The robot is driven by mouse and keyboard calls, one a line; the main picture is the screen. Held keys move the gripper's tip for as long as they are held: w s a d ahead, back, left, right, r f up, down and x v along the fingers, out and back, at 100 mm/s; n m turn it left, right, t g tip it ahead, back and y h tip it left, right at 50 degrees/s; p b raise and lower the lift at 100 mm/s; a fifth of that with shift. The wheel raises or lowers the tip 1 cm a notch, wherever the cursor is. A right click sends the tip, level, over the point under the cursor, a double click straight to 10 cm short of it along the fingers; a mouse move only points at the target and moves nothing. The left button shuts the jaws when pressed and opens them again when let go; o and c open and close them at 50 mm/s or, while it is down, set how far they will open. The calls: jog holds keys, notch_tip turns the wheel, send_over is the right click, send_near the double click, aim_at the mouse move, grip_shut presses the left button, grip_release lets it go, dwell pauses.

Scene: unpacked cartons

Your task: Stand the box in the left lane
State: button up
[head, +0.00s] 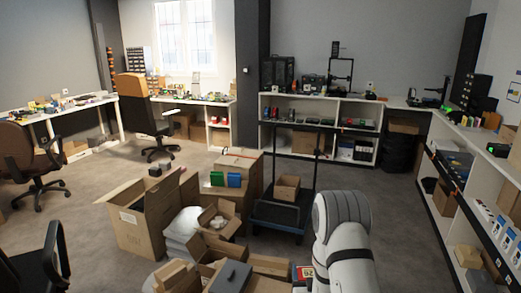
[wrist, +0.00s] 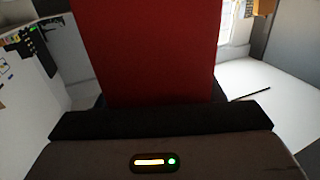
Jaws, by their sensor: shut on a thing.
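A red box (wrist: 145,50) fills the upper middle of the wrist view, its flat plain face towards the camera. My gripper (wrist: 158,104) is shut on it; the dark fingers show at its lower edge. In the head view my white arm hides my gripper. A small red and white patch (head: 304,272) shows just left of my arm, and I cannot tell whether it is the same box. A green box (head: 217,178) and a blue box (head: 234,180) stand side by side on a brown carton in the head view. I cannot make out a marked left lane.
Open cartons (head: 140,222) crowd the floor ahead and left of my arm. A dark trolley (head: 278,218) carries a small carton (head: 287,188). White shelving (head: 440,200) runs along the right, with a bench at the back. Bare floor lies between trolley and right shelving.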

jog(key=s, duration=0.1)
jog(key=s+r, duration=0.1)
jog(key=s, duration=0.1)
jog(key=s+r, duration=0.1)
jog(key=shift+s+r, duration=0.25)
jog(key=shift+s, duration=0.05)
dwell(0.4)
